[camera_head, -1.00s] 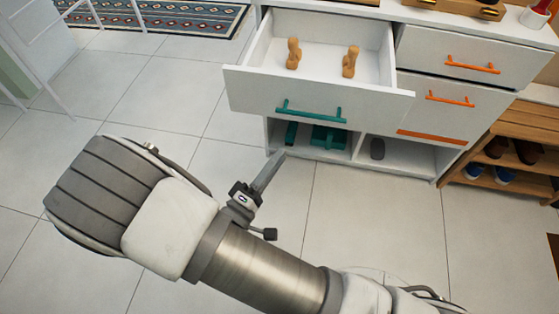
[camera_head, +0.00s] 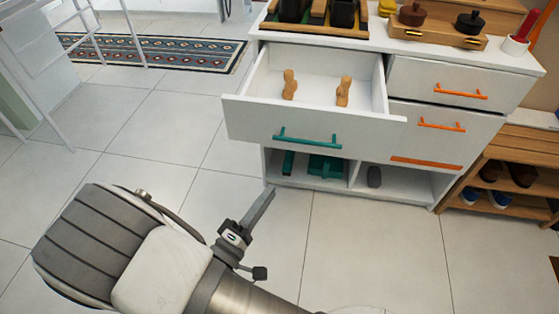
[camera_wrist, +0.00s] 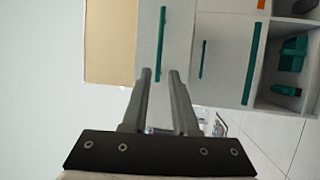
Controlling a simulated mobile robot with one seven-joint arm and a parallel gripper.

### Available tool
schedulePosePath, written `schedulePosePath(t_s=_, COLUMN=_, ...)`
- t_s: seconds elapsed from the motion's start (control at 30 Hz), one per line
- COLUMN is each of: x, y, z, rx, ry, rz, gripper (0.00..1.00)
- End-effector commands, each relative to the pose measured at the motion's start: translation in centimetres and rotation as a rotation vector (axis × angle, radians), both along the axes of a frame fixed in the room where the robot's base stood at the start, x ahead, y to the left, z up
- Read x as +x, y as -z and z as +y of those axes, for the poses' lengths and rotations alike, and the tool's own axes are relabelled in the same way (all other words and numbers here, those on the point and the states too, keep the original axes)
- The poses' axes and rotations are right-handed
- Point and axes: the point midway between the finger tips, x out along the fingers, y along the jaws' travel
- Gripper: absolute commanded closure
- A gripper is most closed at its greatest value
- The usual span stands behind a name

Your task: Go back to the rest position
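My gripper (camera_wrist: 159,73) shows in the wrist view with two grey fingers apart and nothing between them. In the head view my arm crosses the lower left, and a finger of my gripper (camera_head: 262,208) points up and right over the floor, apart from the cabinet. The white cabinet's upper left drawer (camera_head: 245,113) is pulled out, with a teal handle (camera_head: 307,139) on its front. Two small tan wooden figures (camera_head: 289,85) (camera_head: 343,91) stand inside it.
Orange-handled drawers (camera_head: 450,85) on the cabinet's right look shut. Teal items (camera_head: 325,166) and a dark object (camera_head: 374,177) sit in the lower cubbies. A shoe rack (camera_head: 510,180) stands at right. A patterned rug (camera_head: 150,52) lies at the back.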

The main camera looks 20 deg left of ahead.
Motion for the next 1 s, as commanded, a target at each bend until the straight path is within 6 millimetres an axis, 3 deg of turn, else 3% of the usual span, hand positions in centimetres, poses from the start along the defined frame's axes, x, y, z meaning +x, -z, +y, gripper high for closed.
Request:
schedulePosePath(t_s=0.23, x=0.3, y=-0.3, z=-0.3, rx=0.003, ry=0.02, rz=0.007, gripper=0.73)
schedulePosePath(t_s=0.37, x=1.6, y=-1.7, z=-2.4, rx=0.019, ry=0.136, rz=0.051, gripper=0.73)
schedulePosePath(t_s=0.63, x=4.5, y=-6.0, z=-11.6, rx=0.116, ry=0.564, rz=0.295, gripper=0.73)
schedulePosePath(t_s=0.8, x=4.4, y=-8.0, z=-17.0, rx=0.228, ry=0.778, rz=0.48, gripper=0.73)
schedulePosePath(t_s=1.0, x=3.0, y=-9.9, z=-22.1, rx=0.416, ry=0.948, rz=0.694, gripper=0.73)
